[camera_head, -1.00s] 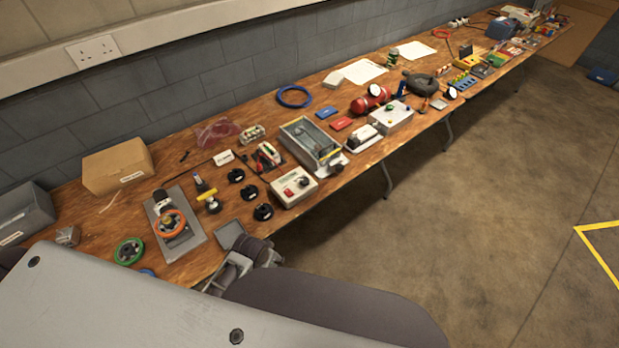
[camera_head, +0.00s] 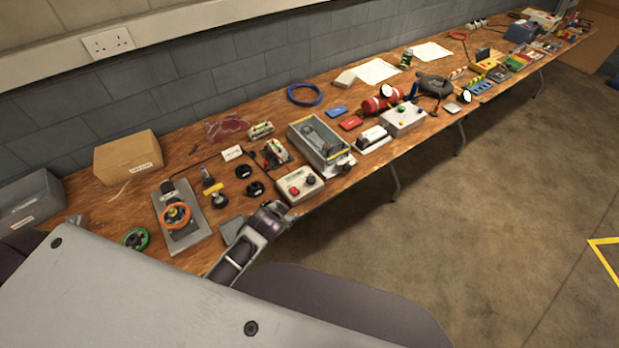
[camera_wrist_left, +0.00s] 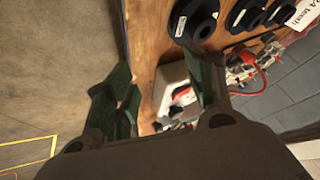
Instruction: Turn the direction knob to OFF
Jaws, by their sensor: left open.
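A pale control box (camera_head: 299,187) sits at the bench's front edge in the head view. It carries a red button (camera_head: 294,190) and a dark round knob (camera_head: 310,180); the labels are too small to read, so I cannot tell where the knob points. My left gripper (camera_head: 277,215) is just in front of the box's near left corner. In the left wrist view my left gripper (camera_wrist_left: 158,85) is open and empty. A white box (camera_wrist_left: 170,88) with something red on it shows between its fingers, partly hidden by them. My right gripper is not in view.
Black round parts (camera_head: 255,188) lie left of the box. A grey open-topped case (camera_head: 320,144) stands just behind and right of it. A plate with an orange handwheel (camera_head: 175,216) lies farther left. The floor (camera_head: 450,230) in front of the bench is clear.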

